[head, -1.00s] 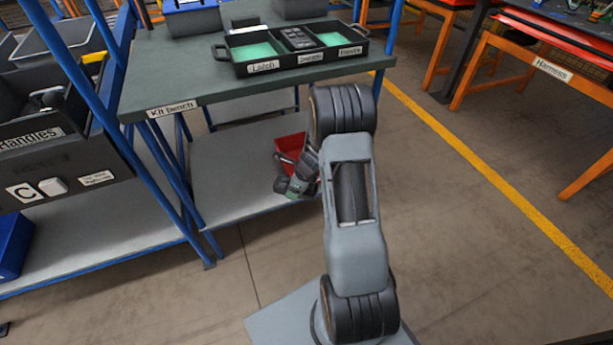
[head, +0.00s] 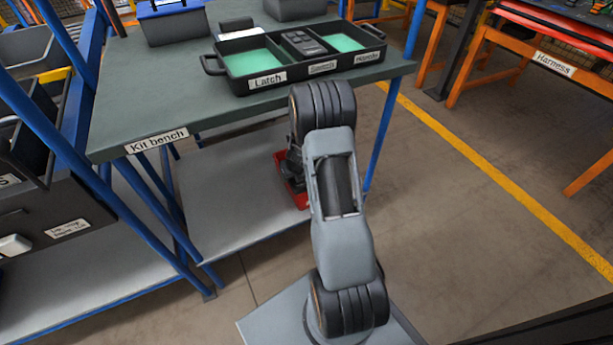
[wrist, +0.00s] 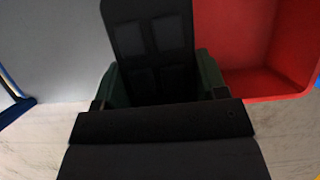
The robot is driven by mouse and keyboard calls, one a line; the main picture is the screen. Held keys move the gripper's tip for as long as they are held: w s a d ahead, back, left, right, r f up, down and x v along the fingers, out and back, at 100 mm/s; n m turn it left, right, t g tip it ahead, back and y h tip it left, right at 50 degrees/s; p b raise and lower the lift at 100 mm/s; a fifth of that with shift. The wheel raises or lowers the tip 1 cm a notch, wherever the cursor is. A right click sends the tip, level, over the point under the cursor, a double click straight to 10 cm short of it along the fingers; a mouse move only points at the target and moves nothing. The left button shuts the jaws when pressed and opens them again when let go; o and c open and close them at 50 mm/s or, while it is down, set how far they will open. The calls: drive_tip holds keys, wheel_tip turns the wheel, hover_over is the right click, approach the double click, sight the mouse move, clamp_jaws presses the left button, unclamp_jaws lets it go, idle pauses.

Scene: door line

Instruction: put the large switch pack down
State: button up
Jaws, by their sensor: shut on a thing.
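The large switch pack (wrist: 150,45) is a dark slab with several squarish buttons on its face. It fills the middle of the wrist view. My gripper (wrist: 160,85) is shut on it, with a greenish finger on each side. A red bin (wrist: 265,90) is just right of the pack in the wrist view. In the head view, the red bin (head: 299,198) sits on the lower shelf (head: 225,215) of the kit bench. My gripper (head: 292,157) is dark beside or over it, mostly hidden by my arm. I cannot tell whether the pack touches anything.
The kit bench top (head: 150,95) holds a black tray (head: 300,80) with green-lined compartments and a dark switch pack (head: 305,43) in its middle. Blue bench posts (head: 385,130) stand close around the shelf. A dark bin rack (head: 50,225) is at left.

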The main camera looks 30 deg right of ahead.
drive_tip(key=w+d+f+b, duration=0.1)
drive_tip(key=d+f, duration=0.1)
drive_tip(key=d, duration=0.1)
drive_tip(key=w+d+f+b, duration=0.1)
drive_tip(key=d+f+b, duration=0.1)
drive_tip(key=d+f, duration=0.1)
drive_tip(key=w+d+f+b, duration=0.1)
drive_tip(key=d+f, duration=0.1)
drive_tip(key=d, duration=0.1)
drive_tip(key=shift+w+f, duration=0.25)
drive_tip(key=shift+w, duration=0.05)
drive_tip(key=shift+w+d+f+b, duration=0.1)
drive_tip(key=shift+d+f+b, duration=0.25)
drive_tip(key=shift+b, duration=0.15)
wheel_tip(320, 180, down, 4)
drive_tip(key=b, duration=0.3)
drive_tip(key=shift+w+r, duration=0.1)
drive_tip(key=shift+r, duration=0.3)
drive_tip(key=o, duration=1)
